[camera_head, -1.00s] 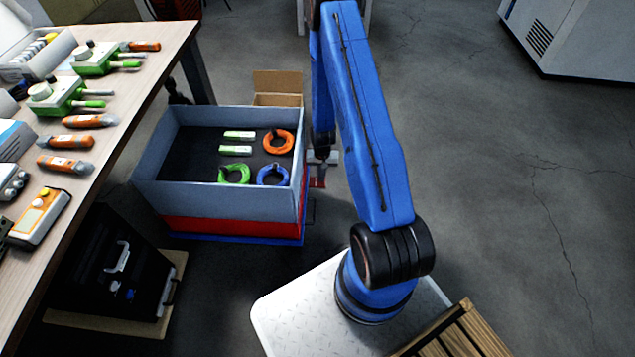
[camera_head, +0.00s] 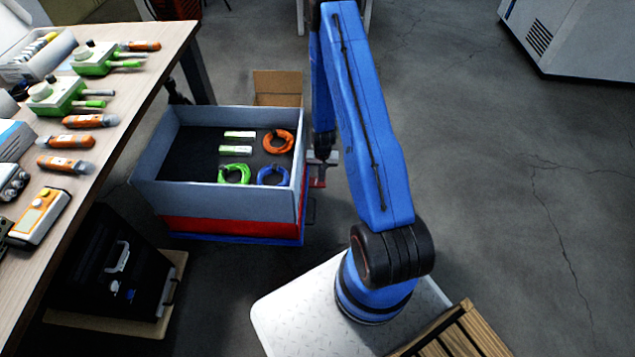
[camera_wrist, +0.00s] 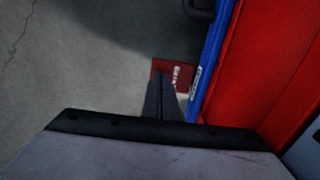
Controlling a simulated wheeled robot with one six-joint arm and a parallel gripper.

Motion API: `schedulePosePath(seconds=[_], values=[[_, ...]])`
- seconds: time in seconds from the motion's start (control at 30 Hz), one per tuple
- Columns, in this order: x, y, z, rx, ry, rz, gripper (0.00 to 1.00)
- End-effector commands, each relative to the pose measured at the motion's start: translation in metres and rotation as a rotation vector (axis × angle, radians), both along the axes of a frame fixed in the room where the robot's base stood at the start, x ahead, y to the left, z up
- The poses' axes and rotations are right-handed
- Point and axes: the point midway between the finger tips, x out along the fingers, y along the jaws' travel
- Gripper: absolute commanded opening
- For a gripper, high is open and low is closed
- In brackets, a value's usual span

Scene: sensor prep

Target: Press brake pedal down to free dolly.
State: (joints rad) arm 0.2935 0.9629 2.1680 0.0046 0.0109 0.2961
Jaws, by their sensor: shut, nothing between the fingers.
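The red brake pedal (camera_wrist: 173,70), with white lettering, sticks out from the side of the blue dolly (camera_wrist: 213,62) in the wrist view. In the head view a small part of the pedal (camera_head: 318,183) shows beside the dolly, partly hidden by my arm. The dolly's blue edge (camera_head: 235,239) shows low under the stacked crates. My gripper (camera_wrist: 160,82) is shut and empty, its fingers pointing down over the near part of the pedal and hiding some of it. I cannot tell whether the fingertips touch it.
A red crate (camera_wrist: 262,65) and a grey bin (camera_head: 165,190) with coloured coils sit on the dolly. A workbench (camera_head: 150,75) with tools and a black case (camera_head: 110,270) are to the left. A cardboard box (camera_head: 278,88) is behind.

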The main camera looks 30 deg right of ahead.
Motion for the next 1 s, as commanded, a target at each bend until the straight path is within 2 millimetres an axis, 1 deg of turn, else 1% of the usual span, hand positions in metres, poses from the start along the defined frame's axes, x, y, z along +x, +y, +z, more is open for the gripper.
schedulePosePath(seconds=[1.0], values=[[0.000, 0.000, -0.017, 0.000, 0.000, 0.000, 0.00]])
